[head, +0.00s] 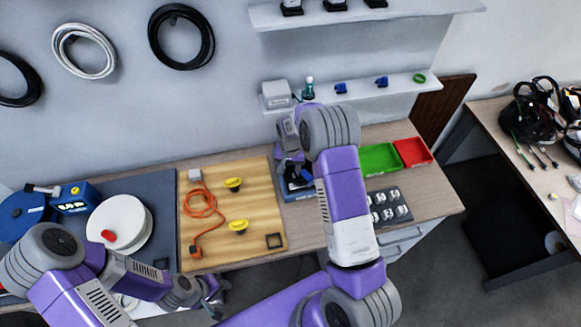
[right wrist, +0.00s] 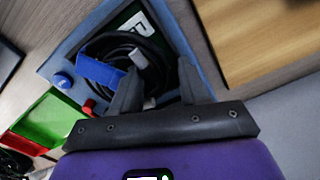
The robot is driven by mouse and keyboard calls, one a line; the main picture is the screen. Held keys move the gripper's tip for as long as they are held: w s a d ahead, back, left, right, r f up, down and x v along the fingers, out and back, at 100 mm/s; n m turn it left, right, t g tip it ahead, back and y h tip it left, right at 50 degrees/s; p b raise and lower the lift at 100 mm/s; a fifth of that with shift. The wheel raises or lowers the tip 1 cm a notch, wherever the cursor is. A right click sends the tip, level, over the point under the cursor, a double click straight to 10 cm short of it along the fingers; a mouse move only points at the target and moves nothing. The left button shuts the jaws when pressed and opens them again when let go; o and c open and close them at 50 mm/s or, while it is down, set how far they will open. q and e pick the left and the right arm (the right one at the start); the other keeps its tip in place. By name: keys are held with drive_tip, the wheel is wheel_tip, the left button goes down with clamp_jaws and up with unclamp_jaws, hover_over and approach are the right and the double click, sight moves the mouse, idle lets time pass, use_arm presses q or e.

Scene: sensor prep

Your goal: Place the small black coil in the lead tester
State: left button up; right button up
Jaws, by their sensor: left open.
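The lead tester (right wrist: 62,60) is a blue-framed unit with a small screen, a blue knob and a red button. It also shows in the head view (head: 290,194), partly behind my right arm. The small black coil (right wrist: 112,43) lies on the tester, with a grey plug end between my right fingers. A blue piece crosses the coil. My right gripper (right wrist: 158,72) is over the tester, its fingers spread apart around part of the coil; in the head view it is partly hidden (head: 290,162). My left gripper (head: 214,304) is open and empty, low in front of the table edge.
A wooden board (head: 222,220) with an orange cord and yellow pieces lies left of the tester. Green (head: 380,158) and red (head: 413,152) trays and a dark block of white connectors (head: 388,207) stand to the right. A white reel (head: 120,228) is at left. Larger coils hang on the wall.

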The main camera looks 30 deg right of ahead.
sight(291, 169)
drive_tip(key=shift+o, duration=0.8)
drive_tip(key=shift+r, duration=0.3)
wheel_tip(291, 169, up, 12)
drive_tip(key=shift+f, duration=0.15)
